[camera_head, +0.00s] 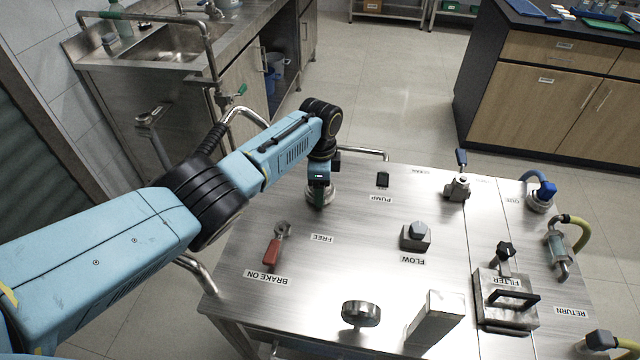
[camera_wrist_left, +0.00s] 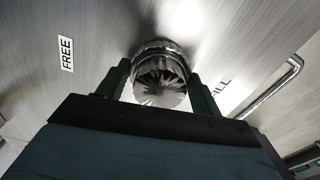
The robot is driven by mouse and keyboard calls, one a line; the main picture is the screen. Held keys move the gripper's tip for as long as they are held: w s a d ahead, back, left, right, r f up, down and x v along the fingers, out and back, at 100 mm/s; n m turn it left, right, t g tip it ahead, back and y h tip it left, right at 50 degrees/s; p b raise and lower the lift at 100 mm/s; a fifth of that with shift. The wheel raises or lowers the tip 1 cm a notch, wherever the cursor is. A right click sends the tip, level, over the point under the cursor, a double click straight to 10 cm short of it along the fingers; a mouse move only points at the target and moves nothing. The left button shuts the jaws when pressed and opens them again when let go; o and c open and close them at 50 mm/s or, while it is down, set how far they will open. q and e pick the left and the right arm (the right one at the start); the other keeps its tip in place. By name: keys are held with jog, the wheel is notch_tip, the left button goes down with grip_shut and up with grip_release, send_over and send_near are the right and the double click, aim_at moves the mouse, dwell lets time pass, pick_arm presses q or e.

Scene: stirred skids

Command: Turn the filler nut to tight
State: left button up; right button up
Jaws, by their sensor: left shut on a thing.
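The filler nut (camera_head: 321,193) is a round metal fitting on the steel bench top, at the bench's far left, mostly below my left gripper in the head view. In the left wrist view the filler nut (camera_wrist_left: 160,76) shows as a ribbed metal cap between two green fingers. My left gripper (camera_wrist_left: 158,88) is shut on it, one finger on each side, pointing down from above. In the head view my left gripper (camera_head: 320,188) partly covers the nut. A label reading "FILL" is partly hidden behind a finger in the wrist view. My right gripper is not in view.
The steel bench (camera_head: 380,275) also carries a red-handled brake lever (camera_head: 272,250), a flow knob (camera_head: 415,236), a pump switch (camera_head: 382,180), a blue-handled valve (camera_head: 458,185), a filter box (camera_head: 505,300) and a round knob (camera_head: 361,313).

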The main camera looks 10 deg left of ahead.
pick_arm(q)
jog(key=shift+m, duration=1.3)
jog(key=o, duration=1)
jog(key=shift+r, duration=0.1)
jog(key=shift+r, duration=0.4)
jog(key=shift+r+p, duration=1.65)
jog(key=shift+r, duration=4.55)
